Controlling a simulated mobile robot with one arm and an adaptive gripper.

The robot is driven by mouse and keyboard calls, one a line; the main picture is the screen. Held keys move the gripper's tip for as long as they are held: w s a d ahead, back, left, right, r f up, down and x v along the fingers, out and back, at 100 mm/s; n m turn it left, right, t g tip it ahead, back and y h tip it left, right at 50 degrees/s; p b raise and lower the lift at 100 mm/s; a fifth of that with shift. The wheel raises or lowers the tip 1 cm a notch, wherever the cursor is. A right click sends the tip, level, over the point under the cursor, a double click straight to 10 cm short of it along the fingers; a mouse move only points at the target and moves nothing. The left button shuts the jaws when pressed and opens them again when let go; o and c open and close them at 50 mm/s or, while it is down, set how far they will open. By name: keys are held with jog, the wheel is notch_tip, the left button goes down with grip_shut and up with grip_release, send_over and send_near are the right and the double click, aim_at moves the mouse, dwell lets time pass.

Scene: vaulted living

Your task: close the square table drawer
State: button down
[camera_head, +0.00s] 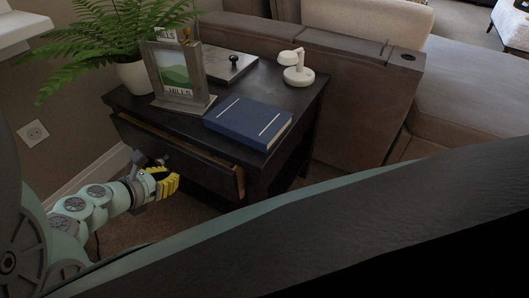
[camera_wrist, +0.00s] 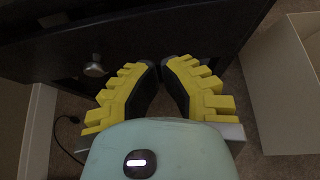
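The dark square table (camera_head: 285,100) has a drawer (camera_head: 190,165) on its front side. The drawer stands partly open, with a brown wooden upper edge showing in front of the table top. My gripper (camera_head: 168,182) is low in front of the drawer front, in the head view. In the wrist view my gripper (camera_wrist: 156,66) has its yellow fingers drawn together at the tips, with nothing seen between them. The dark drawer front (camera_wrist: 190,28) and a round metal knob (camera_wrist: 94,69) are ahead of the fingers, the knob to the left. I cannot tell whether the fingertips touch it.
On the table top are a blue book (camera_head: 248,122), a framed picture (camera_head: 174,74), a potted fern (camera_head: 134,76), a white lamp (camera_head: 298,75) and a grey tray-like box (camera_head: 228,66). A sofa (camera_head: 365,95) stands behind. The wall with a socket (camera_head: 33,133) is at left. A pale box (camera_wrist: 285,85) is right in the wrist view.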

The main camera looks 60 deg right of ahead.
aim_at(193, 158)
jog(key=d, duration=0.2)
jog(key=d+f, duration=0.1)
jog(key=d, duration=0.2)
jog(key=shift+w+d+f, duration=0.1)
jog(key=shift+d+f, duration=0.05)
jog(key=shift+d, duration=0.6)
jog(key=shift+w+d+f+b, duration=0.1)
jog(key=shift+d+b, duration=0.5)
jog(key=shift+d, duration=0.8)
jog(key=shift+a, duration=0.2)
